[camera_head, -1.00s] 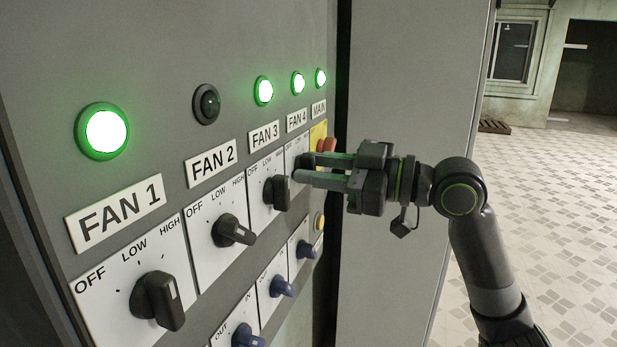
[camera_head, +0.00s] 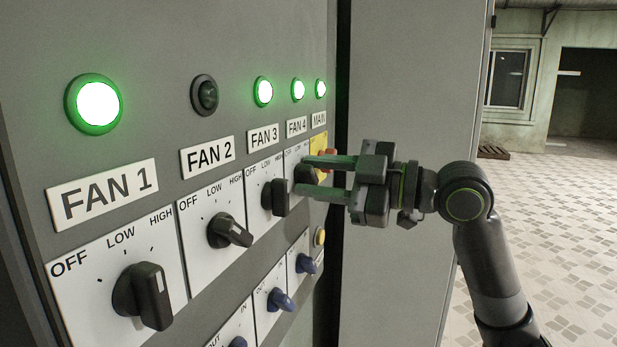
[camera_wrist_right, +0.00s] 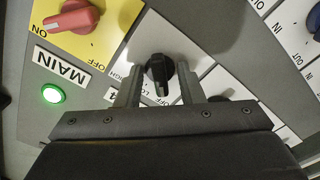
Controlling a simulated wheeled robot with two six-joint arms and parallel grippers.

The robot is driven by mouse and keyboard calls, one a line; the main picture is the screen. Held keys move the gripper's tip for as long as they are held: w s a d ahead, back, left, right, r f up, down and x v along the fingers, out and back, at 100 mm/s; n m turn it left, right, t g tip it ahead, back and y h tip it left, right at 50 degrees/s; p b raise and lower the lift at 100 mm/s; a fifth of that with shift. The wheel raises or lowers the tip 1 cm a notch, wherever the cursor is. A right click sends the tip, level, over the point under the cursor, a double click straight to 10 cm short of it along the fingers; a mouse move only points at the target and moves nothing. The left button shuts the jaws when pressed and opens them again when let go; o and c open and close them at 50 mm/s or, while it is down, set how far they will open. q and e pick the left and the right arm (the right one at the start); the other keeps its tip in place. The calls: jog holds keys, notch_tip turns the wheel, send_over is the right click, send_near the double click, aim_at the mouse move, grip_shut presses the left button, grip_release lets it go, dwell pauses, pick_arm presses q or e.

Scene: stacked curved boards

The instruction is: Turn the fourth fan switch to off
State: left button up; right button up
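The fourth fan switch is a black rotary knob (camera_wrist_right: 159,72) on a white plate. In the right wrist view it lies between the tips of my right gripper (camera_wrist_right: 160,88), with a visible gap on each side. In the head view the FAN 4 label (camera_head: 297,126) sits above that plate, under a lit green lamp (camera_head: 298,90). My right gripper (camera_head: 310,176) reaches in from the right with fingers apart, and the knob (camera_head: 302,172) is partly hidden behind them. My left gripper is not in view.
The FAN 3 knob (camera_head: 275,197) is close left of my right gripper. A red main switch (camera_wrist_right: 72,18) on a yellow plate (camera_wrist_right: 108,24) is close on its other side. Blue knobs (camera_head: 280,300) sit below. Open floor (camera_head: 570,230) lies to the right.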

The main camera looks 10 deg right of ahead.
jog(key=b+v, duration=0.1)
jog(key=v, duration=0.4)
jog(key=shift+w+f, duration=0.1)
jog(key=shift+f, duration=0.05)
jog(key=shift+b+v, duration=0.55)
jog(key=shift+v, duration=0.5)
